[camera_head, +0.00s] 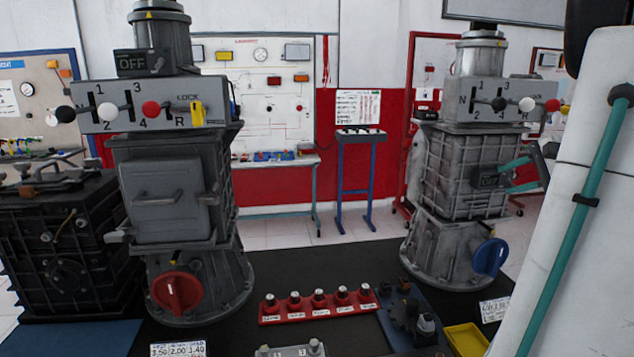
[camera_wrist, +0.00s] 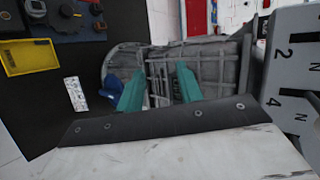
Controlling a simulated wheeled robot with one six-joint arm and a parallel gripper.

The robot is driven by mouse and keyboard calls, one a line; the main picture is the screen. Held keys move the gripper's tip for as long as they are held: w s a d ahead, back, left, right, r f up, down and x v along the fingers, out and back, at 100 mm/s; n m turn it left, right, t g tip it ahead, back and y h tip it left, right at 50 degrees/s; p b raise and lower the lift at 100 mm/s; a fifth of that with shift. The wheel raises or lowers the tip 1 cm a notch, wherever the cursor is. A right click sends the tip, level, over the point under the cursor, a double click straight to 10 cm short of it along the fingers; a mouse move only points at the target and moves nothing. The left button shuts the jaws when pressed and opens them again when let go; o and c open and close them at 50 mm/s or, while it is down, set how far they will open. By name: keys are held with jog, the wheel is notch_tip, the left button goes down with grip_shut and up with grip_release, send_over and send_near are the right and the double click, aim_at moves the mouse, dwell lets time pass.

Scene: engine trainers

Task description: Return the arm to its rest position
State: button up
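My gripper (camera_head: 508,177) shows at the right in the head view, its teal fingers in front of the right gearbox trainer (camera_head: 464,175). In the wrist view my gripper (camera_wrist: 158,88) has its two teal fingers spread apart with nothing between them. The ribbed grey casing of the right gearbox trainer (camera_wrist: 210,62) lies beyond the fingers. Whether the fingertips touch it, I cannot tell. My white arm with a teal hose fills the right edge of the head view.
The left gearbox trainer (camera_head: 165,191) stands beside a black engine block (camera_head: 65,245). A red rack of knobs (camera_head: 318,306), a yellow tray (camera_head: 466,340) and a blue knob (camera_head: 490,257) are near the right trainer. Dark tabletop (camera_head: 320,262) lies bare between the trainers.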

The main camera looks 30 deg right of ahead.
jog(key=w+a+f+n+g+y, duration=0.1)
jog(key=w+a+f+n+g, duration=0.1)
jog(key=a, duration=0.5)
jog(key=w+a+f+n+g+y, duration=0.1)
jog(key=a+f+n+g, duration=0.1)
jog(key=a, duration=0.4)
jog(key=s+a+f+n+g+h, duration=0.1)
jog(key=a+n, duration=0.4)
jog(key=a, duration=0.5)
jog(key=s+a+f+n+g, duration=0.2)
jog(key=s+a+n, duration=0.3)
jog(key=a, duration=0.5)
jog(key=s+a+f+n+g+h, duration=0.1)
jog(key=a+n, duration=0.4)
jog(key=a, duration=0.6)
jog(key=shift+s+f+g+h, duration=0.3)
jog(key=shift+s+f+g, duration=0.3)
jog(key=shift+s+g, duration=0.3)
jog(key=shift+d, duration=0.1)
